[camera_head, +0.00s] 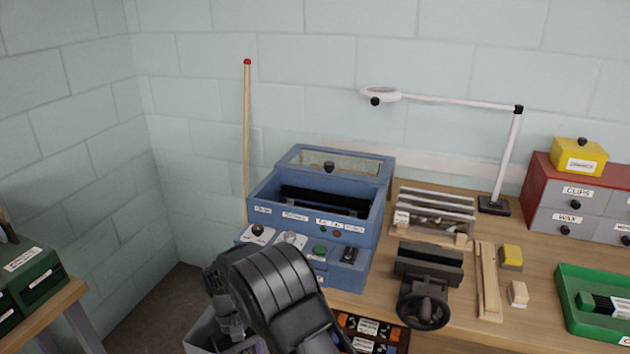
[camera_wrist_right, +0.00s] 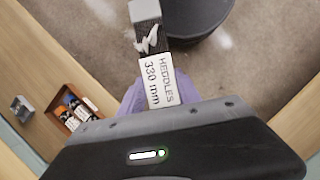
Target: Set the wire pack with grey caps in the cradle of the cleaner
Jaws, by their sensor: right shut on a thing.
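The wire pack (camera_wrist_right: 155,68) shows in the right wrist view, with one grey cap, dark wires, white ties and a label reading HEDDLES 330 mm. My right gripper (camera_wrist_right: 160,96) is shut on it; the gripper body hides its other end. The blue cleaner (camera_head: 350,238) stands on the bench in the head view. Its lid with a window is raised at the back, and its dark cradle (camera_head: 325,203) shows inside the open top. My dark arm stands in front of the cleaner and covers part of its front panel. My left gripper is not in view.
A rack of bars (camera_head: 434,222) and a vise (camera_head: 428,265) stand right of the cleaner. A green tray (camera_head: 570,313), a red drawer cabinet (camera_head: 540,170) and a magnifier lamp (camera_head: 515,150) are farther right. A wooden pole (camera_head: 247,140) leans at the wall on the left.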

